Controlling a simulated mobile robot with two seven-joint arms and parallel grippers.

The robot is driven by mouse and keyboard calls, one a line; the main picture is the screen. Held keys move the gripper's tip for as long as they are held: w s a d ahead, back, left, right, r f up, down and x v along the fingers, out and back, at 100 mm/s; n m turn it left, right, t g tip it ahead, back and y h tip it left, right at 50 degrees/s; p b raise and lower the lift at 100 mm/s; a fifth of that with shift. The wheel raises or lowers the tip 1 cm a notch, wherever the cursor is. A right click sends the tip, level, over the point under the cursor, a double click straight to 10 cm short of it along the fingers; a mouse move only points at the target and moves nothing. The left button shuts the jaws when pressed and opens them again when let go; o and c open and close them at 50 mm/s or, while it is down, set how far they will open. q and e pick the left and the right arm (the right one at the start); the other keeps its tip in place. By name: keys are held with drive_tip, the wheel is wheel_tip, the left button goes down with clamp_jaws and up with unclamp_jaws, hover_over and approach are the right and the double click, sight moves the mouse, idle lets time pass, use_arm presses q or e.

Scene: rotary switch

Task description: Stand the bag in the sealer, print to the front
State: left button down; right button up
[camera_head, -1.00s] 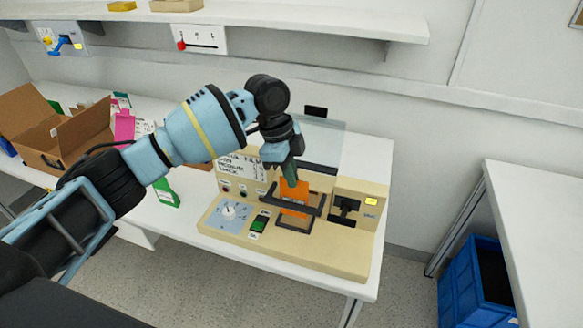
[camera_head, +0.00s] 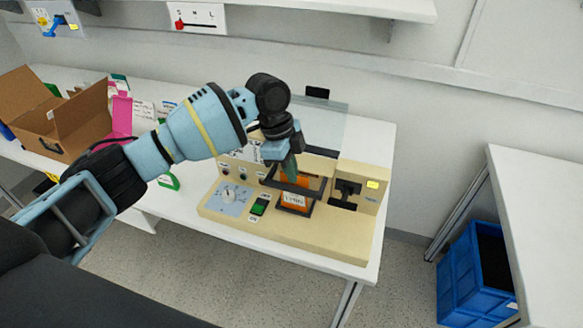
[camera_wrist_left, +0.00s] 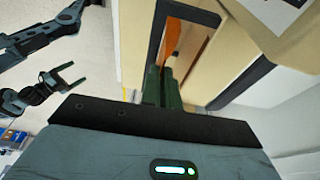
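The orange bag (camera_head: 295,207) stands inside a dark frame on the beige sealer (camera_head: 340,245). Its white printed label faces the front, and its upper part is partly covered by a dark bar and my gripper. My left gripper (camera_head: 291,168) is above the bag, its green fingers closed on the bag's upper edge. In the left wrist view the fingers (camera_wrist_left: 161,85) are close together, with the orange bag (camera_wrist_left: 172,38) showing beyond them. My right gripper (camera_wrist_left: 75,75) shows only in the left wrist view, open and empty, away from the sealer.
The sealer carries a dial (camera_head: 229,196), a green switch (camera_head: 258,208) and a black lever (camera_head: 345,193). A clear panel (camera_head: 325,125) stands behind. An open cardboard box (camera_head: 60,125) is at left; a blue crate (camera_head: 475,270) is on the floor at right.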

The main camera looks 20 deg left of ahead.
use_arm(q)
drive_tip(key=c, duration=1.6)
unclamp_jaws()
drive_tip(key=shift+r+p, duration=0.75)
drive_tip(key=shift+r, duration=1.6)
drive_tip(key=shift+r+p, duration=0.45)
drive_tip(key=shift+r, duration=1.25)
use_arm(e)
drive_tip(key=shift+t, duration=0.6)
drive_tip(key=shift+w+r, duration=0.85)
drive_tip(key=shift+r, duration=0.2)
drive_tip(key=shift+w+r, duration=0.85)
drive_tip(key=shift+r, duration=0.2)
drive_tip(key=shift+d, duration=0.1)
